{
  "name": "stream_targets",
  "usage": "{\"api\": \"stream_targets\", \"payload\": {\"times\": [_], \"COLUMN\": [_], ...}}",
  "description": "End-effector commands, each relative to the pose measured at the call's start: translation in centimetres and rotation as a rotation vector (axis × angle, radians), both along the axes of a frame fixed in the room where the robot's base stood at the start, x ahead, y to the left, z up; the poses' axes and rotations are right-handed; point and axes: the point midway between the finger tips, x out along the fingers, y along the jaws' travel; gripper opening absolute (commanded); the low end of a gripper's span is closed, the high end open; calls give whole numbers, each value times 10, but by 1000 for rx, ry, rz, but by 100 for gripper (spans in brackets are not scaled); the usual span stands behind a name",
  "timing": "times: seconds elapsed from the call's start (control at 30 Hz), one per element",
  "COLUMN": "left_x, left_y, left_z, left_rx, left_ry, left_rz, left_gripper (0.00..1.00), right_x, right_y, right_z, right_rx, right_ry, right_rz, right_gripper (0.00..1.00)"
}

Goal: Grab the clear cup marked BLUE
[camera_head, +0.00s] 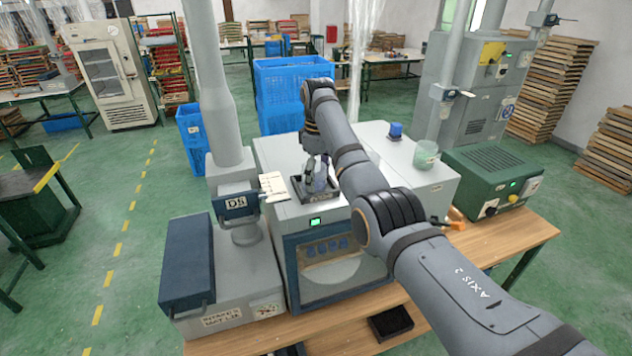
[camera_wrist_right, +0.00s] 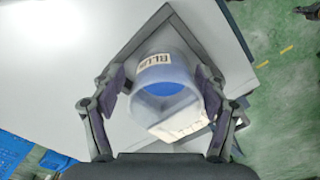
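The clear cup marked BLUE (camera_wrist_right: 164,88) shows in the right wrist view, with a label on its side and blue inside. It stands on a dark square tray (camera_wrist_right: 226,52). My right gripper (camera_wrist_right: 160,92) is open, with one finger on each side of the cup. A gap shows at the left finger; the right finger is very close to the cup, and I cannot tell if it touches. In the head view my right gripper (camera_head: 318,170) is over the tray (camera_head: 316,197) on the grey machine, and hides much of the cup. My left gripper is not in view.
A pale green clear cup (camera_head: 426,154) and a small blue object (camera_head: 395,130) stand on the grey surface to the right. A grey post and the DS unit (camera_head: 236,204) stand close on the left.

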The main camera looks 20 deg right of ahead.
Motion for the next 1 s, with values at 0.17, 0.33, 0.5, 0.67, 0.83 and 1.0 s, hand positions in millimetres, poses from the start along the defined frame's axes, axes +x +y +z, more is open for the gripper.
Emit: {"api": "stream_targets", "payload": {"times": [0.17, 0.33, 0.5, 0.67, 0.83, 1.0], "left_x": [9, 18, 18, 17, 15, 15], "left_y": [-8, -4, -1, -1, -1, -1], "left_z": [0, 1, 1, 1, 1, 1], "left_rx": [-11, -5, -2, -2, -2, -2], "left_ry": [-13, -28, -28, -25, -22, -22], "left_rz": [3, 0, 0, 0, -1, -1], "left_gripper": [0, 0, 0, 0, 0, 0], "right_x": [-1, -1, -1, -1, -2, -3], "right_y": [1, 1, 1, 1, 2, 4], "right_z": [-2, -2, -2, 2, 16, 34], "right_rx": [2, 2, 2, 1, 1, 1], "right_ry": [5, 5, 5, 4, 2, 2], "right_rz": [2, 2, 2, 0, -3, -7], "right_gripper": [42, 23, 17, 17, 17, 17]}}
